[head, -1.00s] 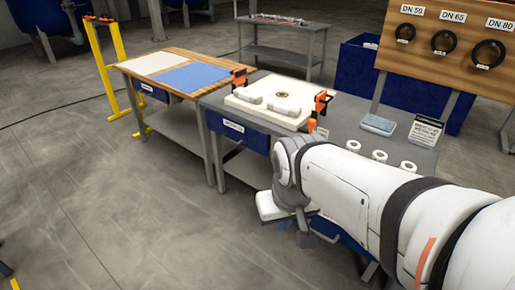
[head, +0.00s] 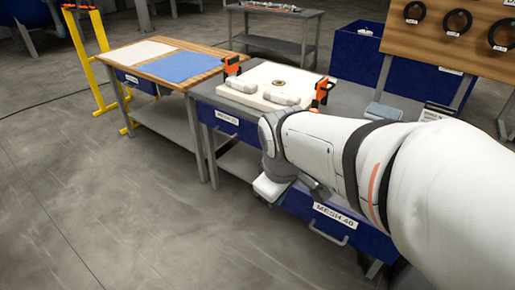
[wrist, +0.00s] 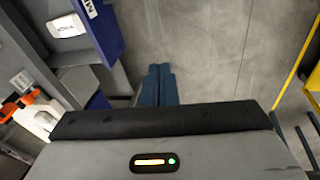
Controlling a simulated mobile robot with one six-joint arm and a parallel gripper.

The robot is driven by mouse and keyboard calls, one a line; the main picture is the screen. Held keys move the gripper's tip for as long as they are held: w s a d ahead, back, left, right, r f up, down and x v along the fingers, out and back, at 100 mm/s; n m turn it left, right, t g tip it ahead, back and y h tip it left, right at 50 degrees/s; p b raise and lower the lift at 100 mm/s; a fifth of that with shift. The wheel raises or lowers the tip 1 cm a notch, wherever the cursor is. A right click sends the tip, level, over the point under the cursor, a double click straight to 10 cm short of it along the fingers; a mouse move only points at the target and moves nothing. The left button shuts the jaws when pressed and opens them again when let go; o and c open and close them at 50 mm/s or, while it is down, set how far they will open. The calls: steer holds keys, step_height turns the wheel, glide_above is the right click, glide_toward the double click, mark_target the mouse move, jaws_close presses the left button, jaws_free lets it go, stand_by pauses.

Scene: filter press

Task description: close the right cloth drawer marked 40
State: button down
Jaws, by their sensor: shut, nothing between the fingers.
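The right cloth drawer has a blue front (head: 362,235) with a "MESH 40" label and a pale bar handle, under the right part of the grey bench. In the wrist view its blue front (wrist: 104,38) is at the upper left, with a white labelled packet (wrist: 65,27) behind it, so the drawer appears open. My gripper (wrist: 160,70) is shut and empty, its dark fingers over bare floor, to the right of the drawer front in that view. In the head view my arm hides the fingers and part of the drawer.
The left blue drawer (head: 228,123) looks shut under the grey bench. A white plate (head: 264,85) with orange clamps lies on top. A wooden-topped table (head: 140,72) with cloths stands left, and a yellow stand (head: 88,52) beyond it. The floor in front is clear.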

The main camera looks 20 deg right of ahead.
steer(key=w+d+f+n+h+b, duration=0.1)
steer(key=w+d+f+n+b, duration=0.2)
steer(key=w+f+n+b, duration=0.35)
steer(key=n+h+b, duration=0.1)
steer(key=n+b, duration=1.2)
glide_toward(296, 202)
steer(key=shift+s+f+x, duration=0.1)
steer(key=shift+s+x, duration=0.15)
steer(key=shift+x, duration=0.8)
steer(key=shift+s+f+x, duration=0.1)
steer(key=shift+s+x, duration=0.1)
steer(key=shift+x, duration=0.9)
steer(key=shift+s+x, duration=0.25)
steer(key=shift+x, duration=0.8)
steer(key=shift+a, duration=0.15)
